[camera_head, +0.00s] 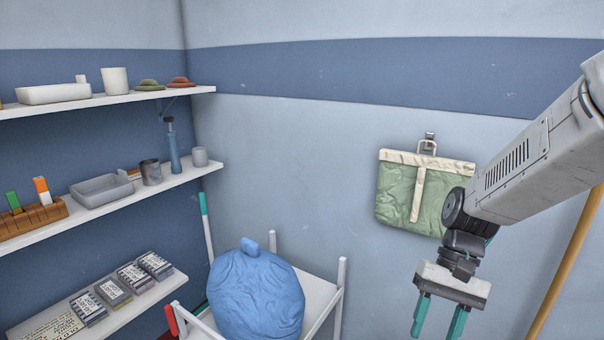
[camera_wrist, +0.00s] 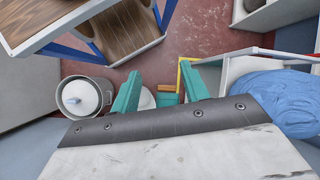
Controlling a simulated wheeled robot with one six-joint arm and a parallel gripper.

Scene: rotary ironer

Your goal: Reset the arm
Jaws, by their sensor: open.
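My arm comes in from the right in the head view. My gripper (camera_head: 437,318) hangs at its end with the teal fingers pointing down, spread apart. Nothing is between the fingers that I can see. In the wrist view my gripper (camera_wrist: 160,95) also shows two teal fingers apart, with the floor and a few small things far below. A green and cream bag (camera_head: 400,193) hangs on a wall hook behind the arm, partly hidden by it.
A blue sack (camera_head: 256,295) sits on a white cart (camera_head: 322,290). Shelves (camera_head: 110,205) with containers and boxes line the left wall. A wooden pole (camera_head: 568,272) stands at right. The wrist view shows a lidded pot (camera_wrist: 82,97) and a wooden-topped table (camera_wrist: 45,18).

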